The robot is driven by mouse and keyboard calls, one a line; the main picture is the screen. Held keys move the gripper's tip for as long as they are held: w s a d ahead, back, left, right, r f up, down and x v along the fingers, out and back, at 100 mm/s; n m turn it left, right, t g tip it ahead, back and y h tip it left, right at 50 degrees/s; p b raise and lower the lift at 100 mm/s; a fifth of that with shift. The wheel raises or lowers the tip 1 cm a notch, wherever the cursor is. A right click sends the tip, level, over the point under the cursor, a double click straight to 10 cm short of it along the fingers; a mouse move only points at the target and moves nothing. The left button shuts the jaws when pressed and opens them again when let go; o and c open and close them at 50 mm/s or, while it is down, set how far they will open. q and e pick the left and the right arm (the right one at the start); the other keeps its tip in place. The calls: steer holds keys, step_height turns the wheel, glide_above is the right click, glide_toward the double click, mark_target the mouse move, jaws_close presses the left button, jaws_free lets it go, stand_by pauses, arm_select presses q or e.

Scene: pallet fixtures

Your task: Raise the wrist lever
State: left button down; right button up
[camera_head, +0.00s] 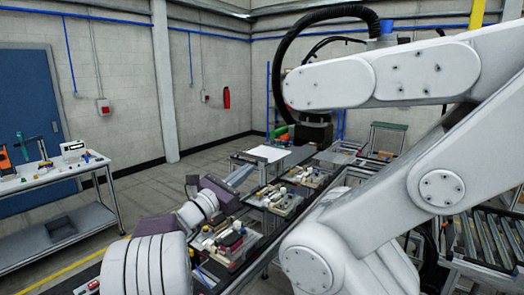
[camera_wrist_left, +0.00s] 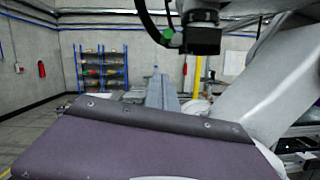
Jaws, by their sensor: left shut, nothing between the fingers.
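My left gripper (camera_head: 252,168) reaches in from the lower left, with a dark purple body and grey fingers. The fingers are shut with nothing between them. They point away from me, above and beside the line of fixture pallets. In the left wrist view the shut fingers (camera_wrist_left: 162,92) rise beyond the purple housing. Fixture pallets carrying small parts stand in a row: a near one (camera_head: 243,262), a middle one (camera_head: 290,210) and a far one (camera_head: 320,182). I cannot pick out the wrist lever among these small parts. My right gripper is not in view.
A large white jointed arm (camera_head: 420,75) with a black hose and a dark end block (camera_head: 316,131) hangs over the right side. A white workbench (camera_head: 58,180) with tools stands at left. Roller conveyors (camera_head: 485,240) stand at right. The floor between bench and pallets is clear.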

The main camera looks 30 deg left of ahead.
mark_target(282, 131)
arm_select(q)
steer(key=w+d+r+p, duration=0.2)
steer(key=w+r+p, duration=0.4)
steer(key=w, duration=0.4)
steer(key=shift+p, duration=0.85)
steer(key=shift+w+f, duration=0.1)
